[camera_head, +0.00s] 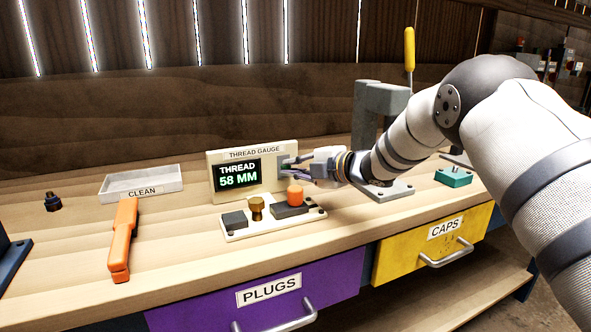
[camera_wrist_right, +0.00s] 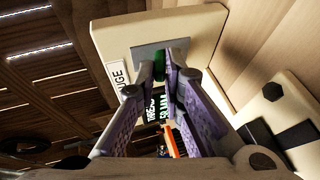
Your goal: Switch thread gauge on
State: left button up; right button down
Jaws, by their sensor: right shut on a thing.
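The thread gauge (camera_head: 278,154) is a beige upright panel at the back of the bench. Its dark display (camera_head: 237,174) is lit and reads "THREAD 58 MM" in white and green. My right gripper (camera_head: 290,166) is at the right side of the panel's face. In the right wrist view, the fingertips (camera_wrist_right: 163,66) are closed on a small green switch (camera_wrist_right: 160,62) on a grey plate of the gauge (camera_wrist_right: 200,28). The fingers hide part of the switch and of the display. My left gripper is not in view.
A white fixture plate (camera_head: 262,229) with a brass piece (camera_head: 256,208) and an orange-topped piece (camera_head: 295,195) lies just below my right gripper. An orange tool (camera_head: 124,238) and CLEAN tray (camera_head: 112,192) are left. A grey press (camera_head: 366,110) stands behind my arm. PLUGS (camera_head: 200,310) and CAPS (camera_head: 400,262) drawers are below.

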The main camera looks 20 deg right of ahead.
jog(key=shift+w+r+g, duration=0.15)
jog(key=shift+r+g, duration=0.05)
jog(key=shift+g, duration=0.5)
jog(key=shift+r+m+g, duration=0.2)
jog(key=shift+m+g, duration=0.1)
jog(key=c, duration=1.7)
grip_release()
jog(key=v, duration=1.2)
jog(key=shift+a, duration=0.2)
